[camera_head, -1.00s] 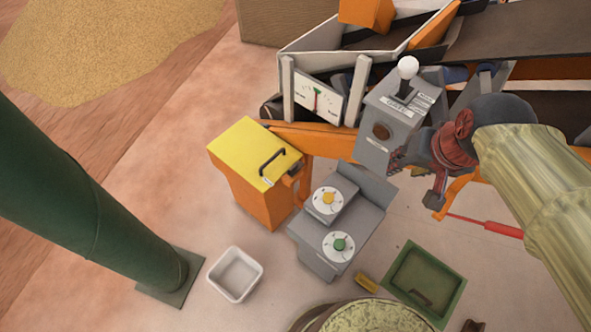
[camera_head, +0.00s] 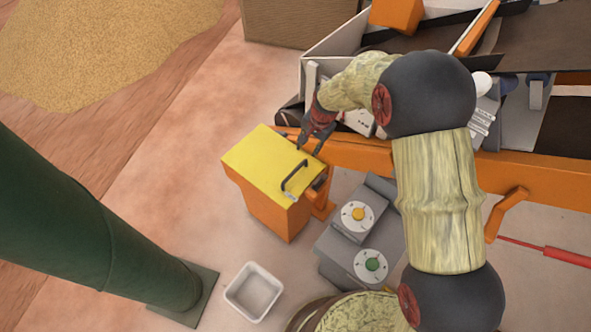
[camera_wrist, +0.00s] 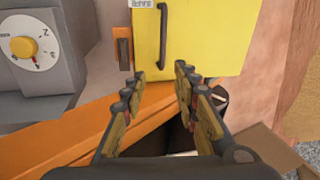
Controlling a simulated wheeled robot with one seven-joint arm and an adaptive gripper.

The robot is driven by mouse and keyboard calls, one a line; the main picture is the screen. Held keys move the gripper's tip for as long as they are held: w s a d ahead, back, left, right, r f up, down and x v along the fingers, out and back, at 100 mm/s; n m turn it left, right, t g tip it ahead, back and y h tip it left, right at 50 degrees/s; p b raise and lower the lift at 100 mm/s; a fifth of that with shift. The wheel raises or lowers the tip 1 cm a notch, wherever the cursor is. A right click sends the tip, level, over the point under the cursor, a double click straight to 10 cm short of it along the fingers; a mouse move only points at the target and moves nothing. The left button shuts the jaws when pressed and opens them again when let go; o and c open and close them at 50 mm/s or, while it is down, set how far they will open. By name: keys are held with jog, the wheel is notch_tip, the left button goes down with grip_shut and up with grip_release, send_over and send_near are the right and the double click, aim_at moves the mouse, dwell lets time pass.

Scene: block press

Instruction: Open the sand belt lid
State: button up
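The sand belt lid (camera_head: 262,160) is a yellow panel on top of an orange box (camera_head: 275,215), and it lies closed. A black bar handle (camera_head: 294,178) stands on it near its right edge. The lid also shows in the wrist view (camera_wrist: 205,35), with the handle (camera_wrist: 163,38) at its upper middle. My gripper (camera_head: 311,146) is just beyond the lid's upper right corner, close to the handle but apart from it. In the wrist view my gripper (camera_wrist: 160,82) has its two fingers spread, with nothing between them; the handle's end lies just ahead of the fingertips.
A grey control box with a yellow dial (camera_head: 357,215) and a green dial (camera_head: 370,264) stands right of the orange box. The orange conveyor frame (camera_head: 450,170) runs behind. A white bin (camera_head: 254,291) sits on the floor; a green post (camera_head: 95,240) stands left.

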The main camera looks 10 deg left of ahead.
send_near(295, 171)
jog(key=shift+m+g, duration=0.3)
jog(key=shift+m, duration=0.1)
jog(key=f+b, duration=0.1)
jog(key=f, duration=0.1)
jog(key=w+a+f+b, duration=0.1)
jog(key=f, duration=0.2)
jog(key=f+b, duration=0.1)
jog(key=f, duration=0.2)
jog(key=shift+w+a, duration=0.2)
jog(key=shift+c, duration=0.8)
grip_shut()
